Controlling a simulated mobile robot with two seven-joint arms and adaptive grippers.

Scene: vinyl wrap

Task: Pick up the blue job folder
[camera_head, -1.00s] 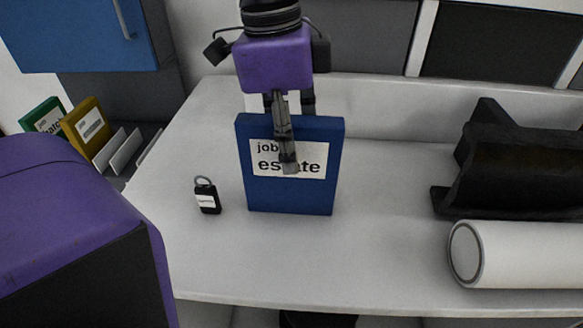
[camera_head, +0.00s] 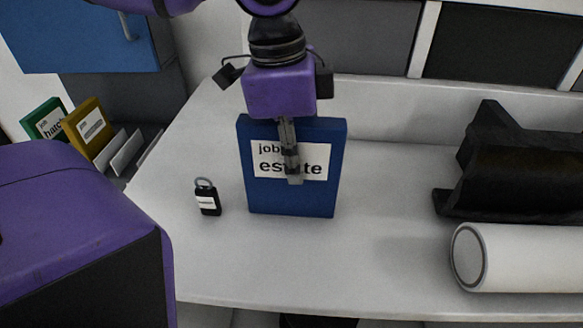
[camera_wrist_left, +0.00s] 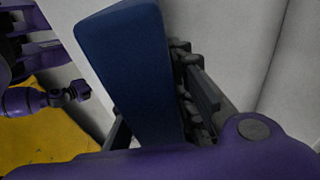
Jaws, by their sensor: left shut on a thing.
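The blue job folder (camera_head: 270,197) stands upright on the white counter, its label reading "job estate" facing the head camera. My left gripper (camera_head: 293,165) comes down from above, one finger in front of the label and the other hidden behind the folder. In the left wrist view the folder (camera_wrist_left: 135,65) lies between the two fingers of the left gripper (camera_wrist_left: 160,125), which is shut on it.
A small black tag with a ring (camera_head: 207,198) stands left of the folder on the counter (camera_head: 380,270). A white roll (camera_head: 525,258) and a black device (camera_head: 510,170) are at the right. Green (camera_head: 45,118) and yellow (camera_head: 90,125) folders stand in a rack at the left.

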